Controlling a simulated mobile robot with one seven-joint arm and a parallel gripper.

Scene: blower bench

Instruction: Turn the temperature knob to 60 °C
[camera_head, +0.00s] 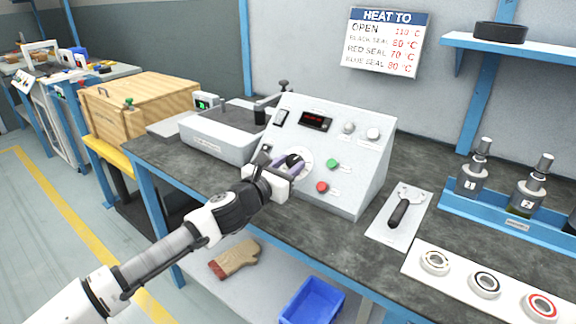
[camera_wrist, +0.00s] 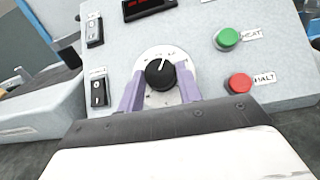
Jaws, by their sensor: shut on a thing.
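The temperature knob (camera_wrist: 160,75) is black and round with a white pointer line, set on a white dial plate (camera_wrist: 152,53) with small marks. In the wrist view the line points up and slightly right; the numbers are too small to read. My gripper (camera_head: 287,167) is at the front of the grey control panel (camera_head: 345,165), its purple fingers on the left and right sides of the knob, shut on it. The knob also shows partly behind the fingers in the head view (camera_head: 294,158). A dark display with red digits (camera_head: 315,121), unreadable, sits above the dial.
A green HEAT button (camera_wrist: 227,38) and a red HALT button (camera_wrist: 239,83) stand right of the dial. Two black rocker switches (camera_wrist: 98,92) are to its left. A wall sign (camera_head: 384,43) lists temperatures.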

